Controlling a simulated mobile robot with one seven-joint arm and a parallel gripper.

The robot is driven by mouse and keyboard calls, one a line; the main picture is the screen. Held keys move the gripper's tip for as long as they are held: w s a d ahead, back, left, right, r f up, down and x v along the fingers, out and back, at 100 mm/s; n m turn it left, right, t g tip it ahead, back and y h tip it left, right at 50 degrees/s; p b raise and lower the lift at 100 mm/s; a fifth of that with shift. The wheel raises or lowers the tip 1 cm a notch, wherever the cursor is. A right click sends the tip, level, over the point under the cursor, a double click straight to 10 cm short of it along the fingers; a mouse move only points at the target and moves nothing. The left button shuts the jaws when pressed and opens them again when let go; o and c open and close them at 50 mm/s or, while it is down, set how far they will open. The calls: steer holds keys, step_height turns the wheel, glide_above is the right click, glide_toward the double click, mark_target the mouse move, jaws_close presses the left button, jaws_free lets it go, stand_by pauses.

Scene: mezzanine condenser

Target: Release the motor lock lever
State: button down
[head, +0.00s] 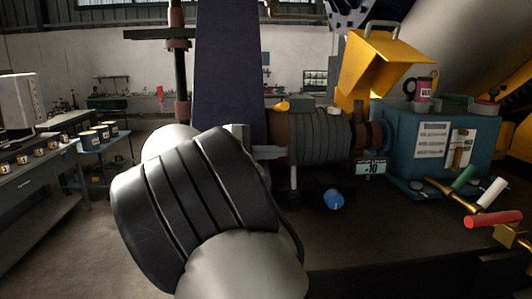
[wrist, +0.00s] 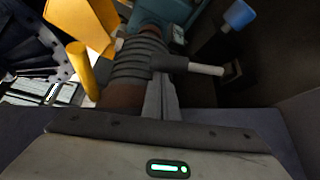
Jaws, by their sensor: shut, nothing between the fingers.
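The ribbed grey motor (head: 320,137) lies on its side on the bench; its ribs show in the wrist view (wrist: 138,62). A yellow handle (head: 282,105) sticks out at its top, seen as a yellow cylinder in the wrist view (wrist: 82,68). A pale rod (head: 293,177) hangs below it, with a dark sleeve in the wrist view (wrist: 205,69). No label shows which is the lock lever. My gripper (head: 282,152) is shut and empty at the motor's near end, between handle and rod; its fingers (wrist: 161,98) overlap the motor, and contact is unclear.
A blue knob (head: 333,199) sits below the motor. A teal box (head: 440,140) stands right, with green, white and red handles (head: 492,219) before it. A yellow hood (head: 378,65) rises behind. A dark column (head: 230,65) stands left of the motor.

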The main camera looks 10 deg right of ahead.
steer(key=shift+w+d, duration=0.15)
steer(key=shift+d, duration=0.05)
steer(key=shift+f+b, duration=0.15)
steer(key=shift+b, duration=0.25)
